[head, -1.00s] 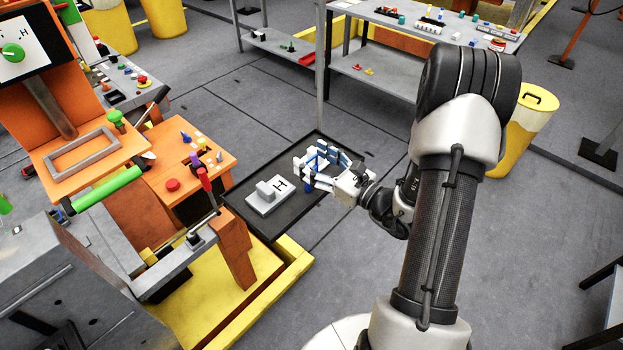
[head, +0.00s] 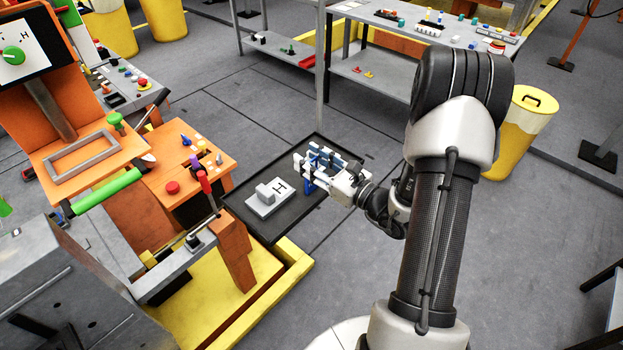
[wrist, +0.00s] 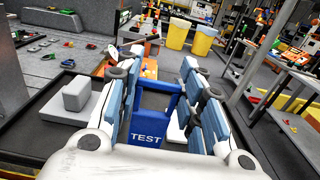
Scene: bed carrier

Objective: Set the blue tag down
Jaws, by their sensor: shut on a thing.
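The blue tag (wrist: 147,133) has "TEST" in white on its face and hangs upright below its blue loop in the wrist view. My gripper (wrist: 160,82) is shut on it, with the padded fingers on either side of the loop. In the head view my gripper (head: 313,164) is over the right part of the black tray (head: 262,233), and a blue edge of the tag shows under the fingers. I cannot tell whether the tag's lower edge touches the tray.
A pale plate (head: 282,187) marked H with a grey block (head: 265,193) lies in the tray, left of my gripper. An orange control stand (head: 150,180) with a red lever (head: 204,182) is beside the tray. A thin post (head: 321,70) rises at the tray's far corner.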

